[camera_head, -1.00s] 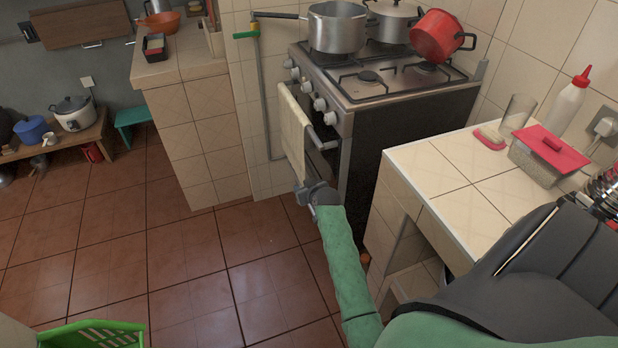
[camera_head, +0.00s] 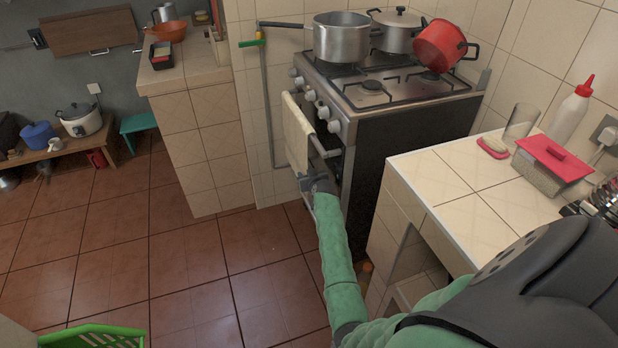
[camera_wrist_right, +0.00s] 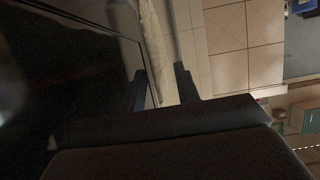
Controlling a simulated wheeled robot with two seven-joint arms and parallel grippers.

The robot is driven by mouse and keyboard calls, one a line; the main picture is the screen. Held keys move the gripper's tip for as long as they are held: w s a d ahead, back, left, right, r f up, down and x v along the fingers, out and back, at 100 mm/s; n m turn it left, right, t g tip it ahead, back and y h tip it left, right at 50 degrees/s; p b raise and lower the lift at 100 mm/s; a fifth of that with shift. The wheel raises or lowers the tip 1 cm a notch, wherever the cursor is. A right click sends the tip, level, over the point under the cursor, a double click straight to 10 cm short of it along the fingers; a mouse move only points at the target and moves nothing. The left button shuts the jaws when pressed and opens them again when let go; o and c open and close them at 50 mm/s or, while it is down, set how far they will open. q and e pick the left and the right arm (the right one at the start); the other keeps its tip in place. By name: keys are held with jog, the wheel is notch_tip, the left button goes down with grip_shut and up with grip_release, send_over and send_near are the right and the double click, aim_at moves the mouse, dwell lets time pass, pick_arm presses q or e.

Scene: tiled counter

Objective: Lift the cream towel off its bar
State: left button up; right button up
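The cream towel (camera_head: 296,135) hangs over the bar (camera_head: 322,148) on the front of the stove. In the right wrist view the towel (camera_wrist_right: 157,45) shows as a pale strip running down toward the gap between my fingers. My right gripper (camera_head: 312,180) is at the towel's lower end, low in front of the stove. In the right wrist view the two dark fingers of this gripper (camera_wrist_right: 162,84) stand apart, with the towel's lower end between or just beyond them. Contact cannot be told. My left gripper is not in view.
The stove (camera_head: 385,95) carries a steel saucepan (camera_head: 341,38), a lidded pot (camera_head: 396,28) and a tilted red pot (camera_head: 441,45). A tiled counter (camera_head: 450,190) stands close on the right of my arm. A green crate (camera_head: 95,337) is at lower left. The floor between is clear.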

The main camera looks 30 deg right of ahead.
aim_at(306, 165)
jog(key=shift+w, duration=0.2)
grip_shut()
dwell(0.3)
jog(key=shift+r+p, duration=2.1)
jog(key=shift+r, duration=0.25)
jog(key=shift+p, duration=0.4)
